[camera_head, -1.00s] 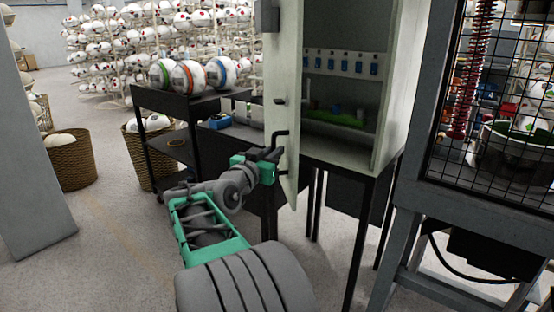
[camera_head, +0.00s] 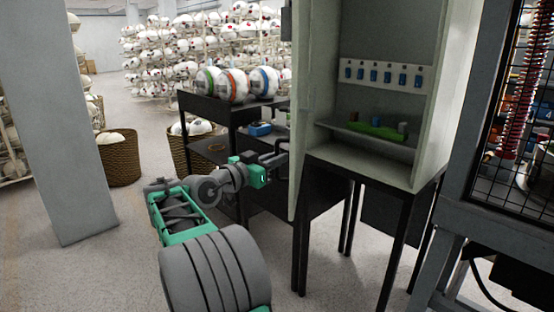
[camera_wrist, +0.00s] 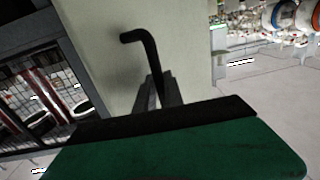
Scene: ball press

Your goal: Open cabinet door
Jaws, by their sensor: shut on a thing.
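The pale cabinet (camera_head: 437,120) stands on a black-legged stand, its front open to the head view. Its door (camera_head: 305,150) is swung out to the left and seen nearly edge-on. A black bent handle is on the door's outer face; it shows clearly in the wrist view (camera_wrist: 147,48). My gripper (camera_head: 280,158) is at the door's left side, shut on the handle. The wrist view shows the dark fingers (camera_wrist: 160,92) around the handle's lower part. Most of the door's outer face is hidden in the head view.
Inside the cabinet are a row of blue switches (camera_head: 374,75) and a shelf with a green item (camera_head: 376,130). A black cart (camera_head: 205,104) with several balls stands behind my arm. A grey post (camera_head: 50,120) is at left, a mesh-fronted frame (camera_head: 465,150) at right. Floor between is clear.

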